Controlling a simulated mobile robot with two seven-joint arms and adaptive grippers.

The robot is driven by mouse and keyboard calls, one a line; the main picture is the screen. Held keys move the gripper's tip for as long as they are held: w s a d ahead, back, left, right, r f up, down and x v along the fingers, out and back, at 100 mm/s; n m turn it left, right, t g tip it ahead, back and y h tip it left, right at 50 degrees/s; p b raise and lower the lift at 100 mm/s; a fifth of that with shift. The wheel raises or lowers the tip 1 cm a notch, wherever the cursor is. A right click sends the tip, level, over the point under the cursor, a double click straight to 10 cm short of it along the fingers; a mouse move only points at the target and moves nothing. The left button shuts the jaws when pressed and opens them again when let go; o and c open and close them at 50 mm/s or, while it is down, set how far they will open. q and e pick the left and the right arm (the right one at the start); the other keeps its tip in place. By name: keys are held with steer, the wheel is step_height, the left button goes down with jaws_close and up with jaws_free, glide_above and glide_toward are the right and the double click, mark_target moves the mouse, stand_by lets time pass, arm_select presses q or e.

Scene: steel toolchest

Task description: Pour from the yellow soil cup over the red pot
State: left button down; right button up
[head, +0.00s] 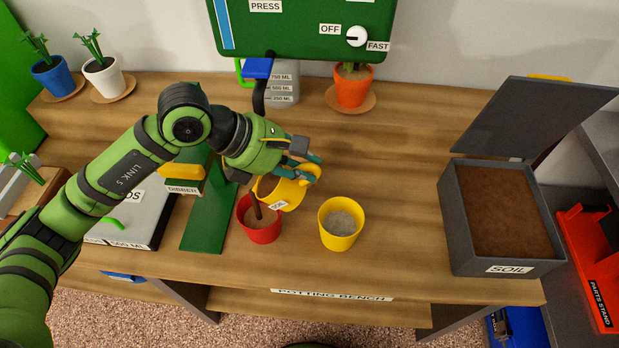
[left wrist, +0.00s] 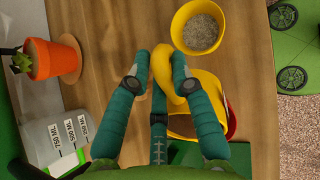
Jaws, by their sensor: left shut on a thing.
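The yellow soil cup (head: 283,196), with a SOIL label, is held tilted by my left gripper (head: 303,172), which is shut on it. A brown stream of soil runs from the cup down into the red pot (head: 262,230) on the bench. The red pot has brown soil inside. In the left wrist view, the fingers of my left gripper (left wrist: 160,75) close on the cup's yellow handle (left wrist: 178,80). There the cup body (left wrist: 205,90) mostly hides the red pot (left wrist: 232,118). My right gripper is not in view.
A yellow pot (head: 341,224) with grey contents stands right of the red pot. A green dibber stand (head: 210,225) is close on the left. A grey soil bin (head: 500,215) with its lid raised stands at the right. An orange pot (head: 352,88) and a measuring jug (head: 283,85) are behind.

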arm_select(q)
steer(key=a+r+h+b, duration=0.1)
steer(key=a+h+b, duration=0.1)
steer(key=b, duration=0.3)
steer(key=shift+r+h, duration=0.35)
steer(key=shift+h, duration=0.05)
arm_select(e)
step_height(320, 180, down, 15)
steer(key=b, duration=0.9)
arm_select(q)
steer(key=a+r+n+t+h+b, duration=0.1)
steer(key=a+r+h+b, duration=0.2)
steer(key=a+h+b, duration=0.4)
steer(key=shift+a+n+t+h+b, duration=0.3)
steer(key=shift+a+h+b, duration=0.15)
steer(key=shift+b, duration=0.55)
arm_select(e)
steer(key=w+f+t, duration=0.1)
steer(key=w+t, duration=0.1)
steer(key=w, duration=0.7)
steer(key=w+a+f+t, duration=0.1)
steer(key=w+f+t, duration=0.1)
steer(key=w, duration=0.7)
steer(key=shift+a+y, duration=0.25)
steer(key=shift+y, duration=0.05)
arm_select(q)
steer(key=shift+s+r, duration=0.1)
steer(key=shift+r, duration=0.05)
